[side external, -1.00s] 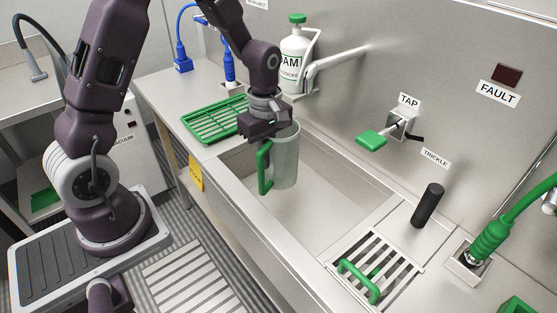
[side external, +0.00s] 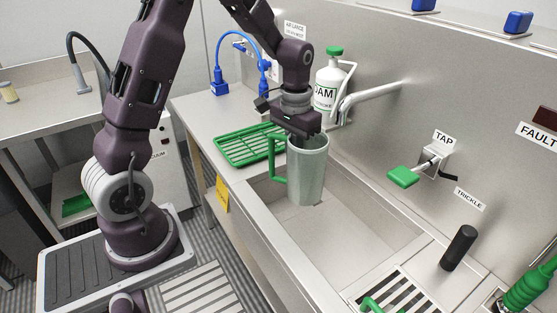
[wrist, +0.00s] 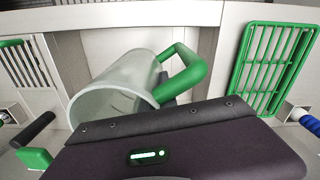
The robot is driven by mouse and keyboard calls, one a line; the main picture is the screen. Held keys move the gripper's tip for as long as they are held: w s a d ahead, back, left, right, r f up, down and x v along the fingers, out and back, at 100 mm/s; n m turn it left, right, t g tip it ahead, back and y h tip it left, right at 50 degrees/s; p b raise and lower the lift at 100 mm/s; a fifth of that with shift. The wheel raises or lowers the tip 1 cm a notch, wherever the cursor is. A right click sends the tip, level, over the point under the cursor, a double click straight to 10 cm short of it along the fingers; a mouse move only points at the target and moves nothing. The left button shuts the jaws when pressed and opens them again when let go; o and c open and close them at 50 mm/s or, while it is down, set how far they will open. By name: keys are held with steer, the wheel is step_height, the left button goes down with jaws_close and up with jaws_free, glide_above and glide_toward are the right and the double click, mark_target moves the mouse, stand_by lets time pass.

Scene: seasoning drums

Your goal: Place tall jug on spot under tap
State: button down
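The tall jug (side external: 308,172) is a translucent grey-green vessel with a green handle (side external: 275,162) on its left side. It hangs roughly upright over the left end of the sink. My gripper (side external: 300,130) is at its upper part, shut on it; the fingers are hidden. In the wrist view the jug (wrist: 112,92) shows its open mouth towards the lower left, its handle touching the gripper's edge. A metal spout pipe (side external: 378,97) comes from the back wall, behind and right of the jug. The green tap lever (side external: 404,177) is further right. No marked spot is visible.
A white bottle (side external: 327,92) with a green cap stands close behind my gripper. A green rack (side external: 245,148) lies on the counter left of the sink. A black upright handle (side external: 459,247) and grating (side external: 400,290) are at the right. The sink's right part (side external: 360,220) is empty.

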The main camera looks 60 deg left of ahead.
steer(key=s+a+r+n, duration=0.2)
steer(key=a+r+n, duration=0.15)
steer(key=a, duration=0.45)
steer(key=s+a+r+n, duration=0.15)
steer(key=a+n, duration=0.25)
steer(key=a, duration=0.4)
steer(key=s+a+r+n, duration=0.2)
steer(key=a+r+n, duration=0.1)
steer(key=a, duration=0.6)
step_height(320, 180, down, 10)
steer(key=shift+r, duration=0.25)
steer(key=shift+w+n, duration=0.1)
steer(key=shift+n, duration=0.15)
steer(key=c, duration=1.7)
jaws_free()
steer(key=shift+f, duration=0.15)
